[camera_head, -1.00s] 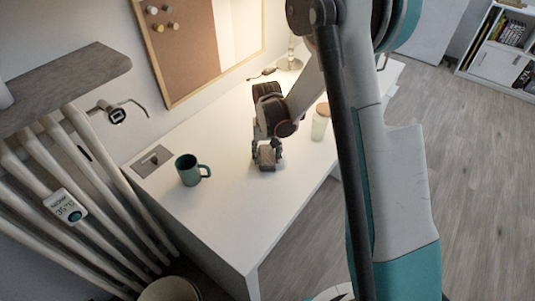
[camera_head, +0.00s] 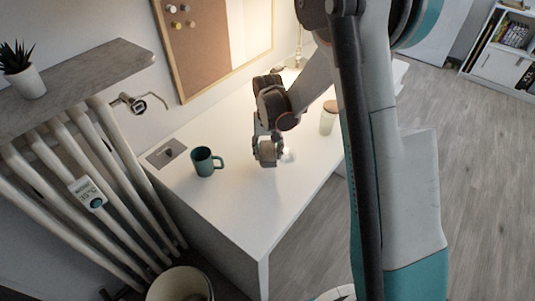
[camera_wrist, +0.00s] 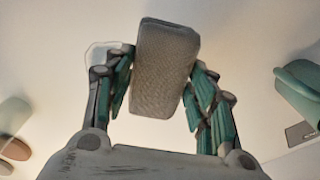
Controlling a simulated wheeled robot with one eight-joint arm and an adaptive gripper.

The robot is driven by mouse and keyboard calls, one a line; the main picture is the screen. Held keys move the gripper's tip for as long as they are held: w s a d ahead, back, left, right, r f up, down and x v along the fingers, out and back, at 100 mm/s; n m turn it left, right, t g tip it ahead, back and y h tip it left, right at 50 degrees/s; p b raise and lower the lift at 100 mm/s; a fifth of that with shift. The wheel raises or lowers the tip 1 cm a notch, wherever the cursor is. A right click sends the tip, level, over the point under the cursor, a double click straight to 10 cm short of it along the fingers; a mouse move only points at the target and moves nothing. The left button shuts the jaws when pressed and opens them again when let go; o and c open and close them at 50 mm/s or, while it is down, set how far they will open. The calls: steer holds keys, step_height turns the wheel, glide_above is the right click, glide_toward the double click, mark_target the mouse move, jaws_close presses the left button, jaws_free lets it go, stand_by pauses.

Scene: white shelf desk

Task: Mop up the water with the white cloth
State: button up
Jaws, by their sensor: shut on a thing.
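My gripper (camera_wrist: 159,85) is shut on a block-shaped, greyish, finely textured thing, which I take to be the white cloth (camera_wrist: 165,62). The cloth also shows at the fingertips in the head view (camera_head: 267,152), over the white desk (camera_head: 235,205). A clear patch with a pale outline, seemingly the water (camera_wrist: 98,54), lies on the desk left of the cloth in the wrist view. In the head view it is a pale spot (camera_head: 289,155) just right of my gripper. I cannot tell whether the cloth touches the desk.
A dark green mug (camera_head: 204,162) stands left of my gripper in the head view. A jar with a brown lid (camera_head: 328,117) stands to the right. The front of the desk is clear.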

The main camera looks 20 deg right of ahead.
steer(key=shift+w+r+p, duration=0.1)
steer(key=shift+r+p, duration=1.3)
steer(key=shift+r, duration=1.1)
